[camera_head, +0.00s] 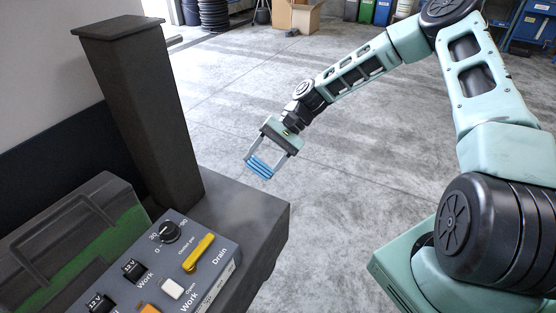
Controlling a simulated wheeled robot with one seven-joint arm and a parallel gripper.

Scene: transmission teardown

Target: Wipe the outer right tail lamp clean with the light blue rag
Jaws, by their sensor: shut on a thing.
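My gripper (263,163) is in the middle of the view, in the air beyond the far right corner of the dark bench. It is shut on the light blue rag (260,167), which shows as a folded, striped blue pad between the two fingers. The rag looks clear of any surface. No tail lamp can be made out in this view.
A dark bench (262,207) carries a grey control panel (213,262) with a yellow lever (199,253) and a black knob (169,232). A dark post (150,120) and a green-filled clear box (75,245) stand left. Open concrete floor lies beyond; a cardboard box (297,15) sits far back.

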